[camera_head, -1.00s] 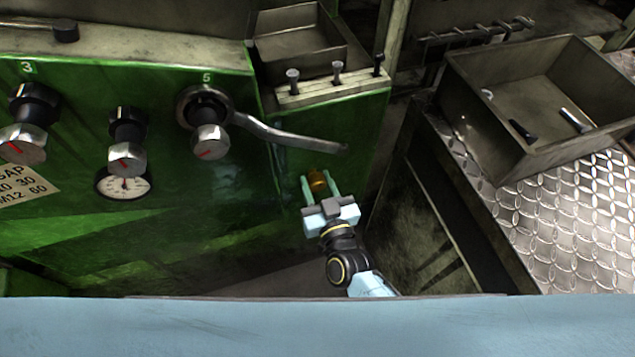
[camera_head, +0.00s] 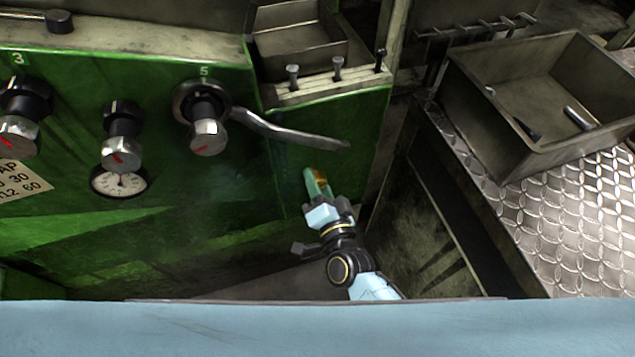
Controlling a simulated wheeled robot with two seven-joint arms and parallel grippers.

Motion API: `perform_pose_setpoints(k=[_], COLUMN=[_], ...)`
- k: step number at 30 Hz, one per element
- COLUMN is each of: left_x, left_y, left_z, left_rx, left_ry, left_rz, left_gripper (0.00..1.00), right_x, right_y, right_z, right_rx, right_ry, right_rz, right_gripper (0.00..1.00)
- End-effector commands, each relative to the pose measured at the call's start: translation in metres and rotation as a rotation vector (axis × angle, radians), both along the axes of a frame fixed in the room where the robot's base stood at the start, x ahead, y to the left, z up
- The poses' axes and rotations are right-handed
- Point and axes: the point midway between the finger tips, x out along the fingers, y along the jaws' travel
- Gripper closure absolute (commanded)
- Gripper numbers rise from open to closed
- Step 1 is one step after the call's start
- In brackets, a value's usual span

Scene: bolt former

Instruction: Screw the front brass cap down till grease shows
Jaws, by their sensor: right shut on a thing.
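The brass cap (camera_head: 320,175) is a small amber-brown piece on the green machine front, below the end of the long lever. My right gripper (camera_head: 317,182) reaches up to it from below, with its pale green fingers shut on the cap. The gripper is rolled, so one finger hides much of the other and part of the cap. No grease can be made out at this size. My left gripper is not in view.
Other knobs and a dial gauge (camera_head: 119,181) are to the left. A bolt rack (camera_head: 330,82) is above. A metal tray (camera_head: 545,95) stands on tread plate (camera_head: 560,220) at right.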

Motion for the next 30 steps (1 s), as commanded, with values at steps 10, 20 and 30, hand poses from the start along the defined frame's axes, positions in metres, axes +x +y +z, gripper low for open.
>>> perform_pose_setpoints(k=[10, 20, 30], left_x=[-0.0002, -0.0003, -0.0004], left_y=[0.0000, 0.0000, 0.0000], left_z=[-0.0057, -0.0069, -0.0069], left_rx=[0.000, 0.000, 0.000], left_ry=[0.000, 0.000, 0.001], left_rz=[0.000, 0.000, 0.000], left_gripper=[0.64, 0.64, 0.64], right_x=[-0.0007, -0.0008, -0.0008], right_y=[0.0000, 0.0001, 0.0001], right_z=[-0.0013, -0.0008, -0.0008], right_rx=[0.180, 0.233, 0.234], right_ry=[0.061, 0.079, 0.079], right_rz=[0.001, 0.001, 0.001], right_gripper=[0.86, 0.86, 0.86])
